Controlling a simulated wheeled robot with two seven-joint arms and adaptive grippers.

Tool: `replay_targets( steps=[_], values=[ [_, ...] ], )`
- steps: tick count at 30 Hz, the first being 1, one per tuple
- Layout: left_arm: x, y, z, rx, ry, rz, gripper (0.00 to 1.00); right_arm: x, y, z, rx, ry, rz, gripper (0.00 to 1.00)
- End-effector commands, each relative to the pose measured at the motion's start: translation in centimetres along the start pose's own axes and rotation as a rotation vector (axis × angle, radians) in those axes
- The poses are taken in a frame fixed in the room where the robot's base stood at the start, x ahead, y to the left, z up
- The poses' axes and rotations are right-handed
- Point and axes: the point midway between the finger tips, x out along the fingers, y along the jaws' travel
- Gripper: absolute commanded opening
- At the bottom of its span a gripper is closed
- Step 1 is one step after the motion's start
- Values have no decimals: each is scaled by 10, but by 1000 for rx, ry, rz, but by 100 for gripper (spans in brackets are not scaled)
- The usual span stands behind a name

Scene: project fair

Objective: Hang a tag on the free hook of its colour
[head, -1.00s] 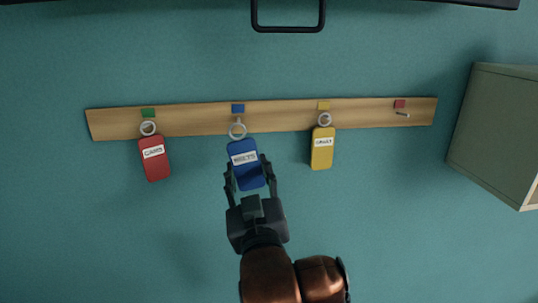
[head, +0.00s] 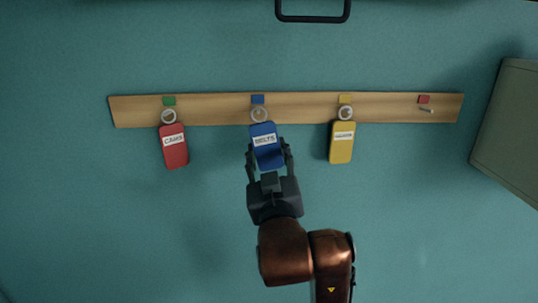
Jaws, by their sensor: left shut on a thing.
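A wooden hook rail (head: 215,110) runs across the wall in the head view. A blue tag labelled BELTS (head: 267,153) is between the fingers of my left gripper (head: 269,165), which is shut on it from below. Its ring is at the hook under the blue marker (head: 258,99); whether the hook bears it I cannot tell. A red tag labelled CAMS (head: 174,154) hangs under the green marker (head: 169,101). A yellow tag (head: 341,150) hangs under the yellow marker (head: 345,99). The hook (head: 427,111) under the red marker (head: 424,99) is bare. My right gripper is not in view.
A grey-green box (head: 512,130) stands out at the right edge. A dark handle-shaped bar (head: 312,19) is at the top. The wall (head: 120,220) below the rail is clear apart from my arm.

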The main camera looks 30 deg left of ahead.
Motion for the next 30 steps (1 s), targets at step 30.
replay_targets(
  steps=[30],
  values=[
    [51,-2,21,1,-3,-1,28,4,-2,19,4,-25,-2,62]
  ],
)
